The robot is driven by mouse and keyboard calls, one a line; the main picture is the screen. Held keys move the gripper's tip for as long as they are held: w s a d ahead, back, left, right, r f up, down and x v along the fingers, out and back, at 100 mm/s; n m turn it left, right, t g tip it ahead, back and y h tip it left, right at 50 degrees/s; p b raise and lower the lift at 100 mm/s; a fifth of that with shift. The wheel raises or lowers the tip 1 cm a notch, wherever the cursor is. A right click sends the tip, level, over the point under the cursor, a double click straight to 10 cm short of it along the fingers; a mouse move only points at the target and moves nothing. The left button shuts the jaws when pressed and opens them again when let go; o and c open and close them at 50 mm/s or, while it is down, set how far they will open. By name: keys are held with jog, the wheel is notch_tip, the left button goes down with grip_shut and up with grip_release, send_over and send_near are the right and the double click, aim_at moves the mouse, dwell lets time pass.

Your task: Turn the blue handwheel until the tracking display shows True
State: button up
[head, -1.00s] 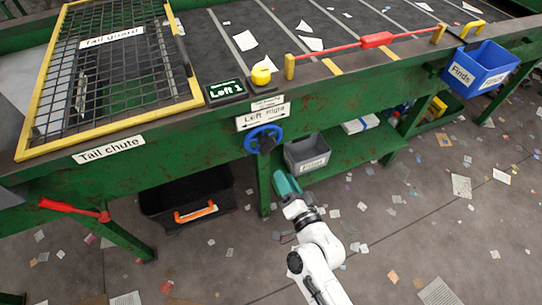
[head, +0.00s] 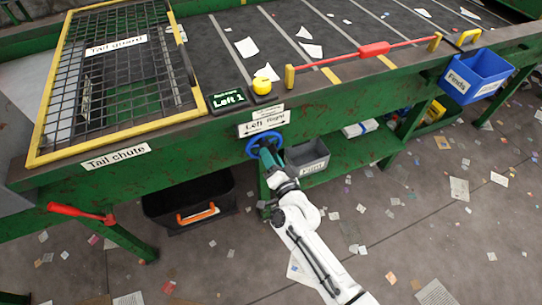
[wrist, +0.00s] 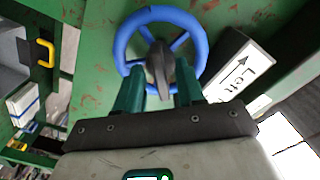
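The blue handwheel (head: 264,143) is mounted on the green side of the belt frame, under a "Left Right" arrow label (head: 264,122). In the wrist view the blue handwheel (wrist: 158,18) shows its spokes and a dark grey hub piece. My gripper (head: 270,156) is at the wheel's lower part. Its two green fingers (wrist: 160,88) are apart, one on each side below the grey hub piece; I cannot tell whether they touch the wheel. The tracking display (head: 228,98) reads "Left 1".
A yellow button (head: 262,85) sits beside the display. A grey bin (head: 307,158) is just right of the wheel, and a black bin with an orange handle (head: 190,200) is below left. A red lever (head: 80,213) sticks out at the left.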

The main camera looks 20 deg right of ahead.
grip_shut()
dwell(0.4)
jog(key=shift+m+b, duration=0.7)
jog(key=shift+m, duration=2.2)
grip_release()
